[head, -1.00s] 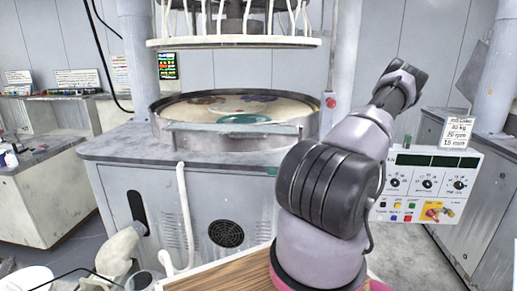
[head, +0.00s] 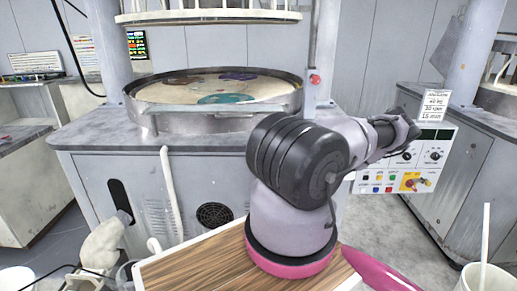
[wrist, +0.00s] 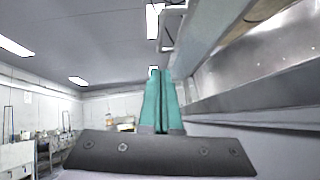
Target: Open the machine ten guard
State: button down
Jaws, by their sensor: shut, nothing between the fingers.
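In the head view a polishing machine (head: 130,170) stands ahead, with a round platen basin (head: 160,122) on top. A flat metal strip (head: 200,107) crosses the front of the basin's rim; I cannot tell whether it is the guard. No number ten is readable. My arm bends to the right over the control panel, and my fingers cannot be made out there. In the wrist view my gripper (wrist: 161,75) has its two teal fingers together, with nothing between them. A long grey metal edge (wrist: 265,92) runs close on the right, apart from the fingers.
A control panel (head: 440,155) with knobs and coloured buttons is at right, partly behind my arm. A ring-shaped upper head (head: 210,16) hangs above the basin. Another machine (head: 480,150) stands at right. A white cup (head: 485,278) is at bottom right. Grey floor shows between the machines.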

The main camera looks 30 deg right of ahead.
jog(key=w+a+r, duration=0.3)
jog(key=w+r, duration=0.1)
jog(key=r, duration=0.5)
jog(key=shift+w, duration=0.35)
jog(key=shift+a, duration=0.15)
jog(key=shift+s+r+m+t+h, duration=0.1)
jog(key=shift+r+m+t+h, duration=0.35)
jog(key=shift+r+m+h, duration=0.6)
jog(key=shift+w+r+m+t+h, duration=0.1)
jog(key=shift+r+m+t+h, duration=0.45)
jog(key=shift+m+h, duration=0.55)
jog(key=shift+s+r+m+t+h, duration=0.1)
jog(key=shift+r+m+t+h, duration=0.3)
jog(key=shift+r+m+h, duration=0.7)
jog(key=shift+f+m+y, duration=0.25)
jog(key=shift+f+y, duration=0.1)
jog(key=shift+f, duration=0.1)
